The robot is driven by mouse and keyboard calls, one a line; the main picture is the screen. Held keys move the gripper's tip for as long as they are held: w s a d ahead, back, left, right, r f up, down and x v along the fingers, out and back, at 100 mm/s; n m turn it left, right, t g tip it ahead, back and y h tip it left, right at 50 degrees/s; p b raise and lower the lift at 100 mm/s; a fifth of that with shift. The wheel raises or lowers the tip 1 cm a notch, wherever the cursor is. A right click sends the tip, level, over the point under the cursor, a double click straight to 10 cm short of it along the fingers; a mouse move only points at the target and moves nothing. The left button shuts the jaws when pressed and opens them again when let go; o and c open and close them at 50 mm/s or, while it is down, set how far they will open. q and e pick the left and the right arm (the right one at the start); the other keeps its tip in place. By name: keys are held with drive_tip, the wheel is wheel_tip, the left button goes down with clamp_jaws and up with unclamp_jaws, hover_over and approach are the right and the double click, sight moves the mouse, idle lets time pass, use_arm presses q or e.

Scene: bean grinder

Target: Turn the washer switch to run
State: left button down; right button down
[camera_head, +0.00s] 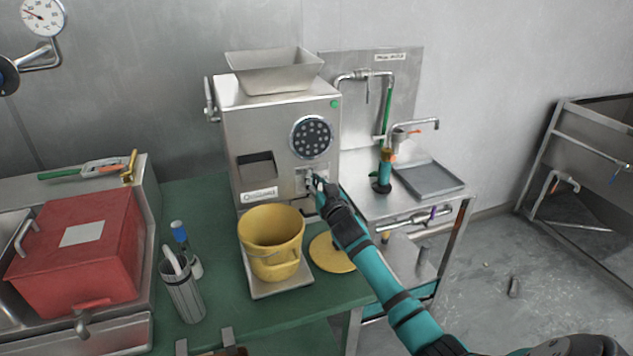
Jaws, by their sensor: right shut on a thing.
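A steel grinder-like machine (275,120) with a hopper on top stands on the green table. A small light switch plate (303,178) sits low on the right of its front face, under a round dark perforated disc. My right gripper (318,181) reaches in from the lower right and is shut on a small switch at this plate. The fingers hide most of the switch, so its position cannot be read. No readable label marks it as the washer switch. My left gripper is out of view.
A yellow bucket (271,240) stands on a pale tray below the machine, with a yellow lid (331,252) beside it, under my forearm. A steel stand with taps and a grey tray (428,179) is at right. A red box (80,255) is at left.

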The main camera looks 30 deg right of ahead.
drive_tip(key=n, duration=0.6)
drive_tip(key=a+n, duration=0.1)
drive_tip(key=n, duration=0.2)
drive_tip(key=shift+w+a+f+n, duration=0.1)
drive_tip(key=shift+w+f+n, duration=0.05)
drive_tip(key=shift+f+n, duration=0.2)
drive_tip(key=shift+n, duration=0.25)
idle(0.4)
drive_tip(key=c, duration=1.4)
unclamp_jaws()
drive_tip(key=shift+o, duration=0.2)
